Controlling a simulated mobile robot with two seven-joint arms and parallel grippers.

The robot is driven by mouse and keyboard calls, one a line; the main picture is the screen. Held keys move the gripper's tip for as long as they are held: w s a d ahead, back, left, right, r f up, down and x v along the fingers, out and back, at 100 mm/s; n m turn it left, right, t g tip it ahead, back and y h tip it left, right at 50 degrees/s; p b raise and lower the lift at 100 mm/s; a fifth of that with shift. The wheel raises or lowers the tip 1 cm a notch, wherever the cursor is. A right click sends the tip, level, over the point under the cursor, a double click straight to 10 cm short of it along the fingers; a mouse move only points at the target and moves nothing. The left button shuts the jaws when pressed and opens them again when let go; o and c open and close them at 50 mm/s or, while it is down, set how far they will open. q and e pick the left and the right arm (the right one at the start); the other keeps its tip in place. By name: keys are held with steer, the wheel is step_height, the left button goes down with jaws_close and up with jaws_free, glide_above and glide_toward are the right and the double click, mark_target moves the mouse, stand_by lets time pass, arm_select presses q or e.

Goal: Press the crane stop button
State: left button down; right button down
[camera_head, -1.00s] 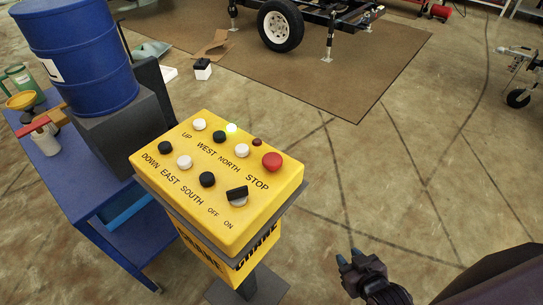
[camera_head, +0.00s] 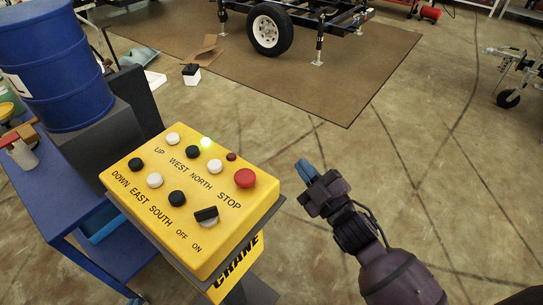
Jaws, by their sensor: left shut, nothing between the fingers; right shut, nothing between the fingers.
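The yellow crane control box (camera_head: 150,228) stands on a post at the left of centre, its top tilted toward me. The red stop button (camera_head: 245,178) is at its right side, beside the word STOP. My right gripper (camera_head: 304,168) is shut and empty, to the right of the stop button and apart from the box. My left gripper is not in view.
A blue cart (camera_head: 60,200) with a blue drum (camera_head: 55,70) stands left of the box. A trailer with a wheel (camera_head: 270,30) stands on a brown mat (camera_head: 345,85) at the back. The floor right of the box is clear.

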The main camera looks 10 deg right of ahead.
steer(key=s+a+r+n+g+y, duration=0.1)
steer(key=a+r+n+g+y, duration=0.4)
steer(key=r+n+y, duration=0.3)
steer(key=a+r+n+g+y, duration=0.5)
steer(key=r+n, duration=0.1)
steer(key=n, duration=0.5)
steer(key=s+a+r+n+g+h, duration=0.3)
steer(key=n+g+h, duration=0.4)
steer(key=n, duration=0.6)
steer(key=s+a+n+g+h, duration=0.45)
steer(key=n+g, duration=0.45)
steer(key=n, duration=0.4)
arm_select(q)
steer(key=shift+w+d, duration=0.1)
steer(key=shift+d, duration=0.3)
arm_select(e)
steer(key=w+d+r+n+t+h, duration=0.3)
steer(key=w+d+t+h, duration=0.3)
steer(key=h, duration=0.3)
steer(key=shift+d+r+n+t, duration=0.35)
steer(key=shift+d+n+t, duration=0.05)
steer(key=shift+d, duration=0.2)
arm_select(q)
steer(key=shift+w, duration=0.1)
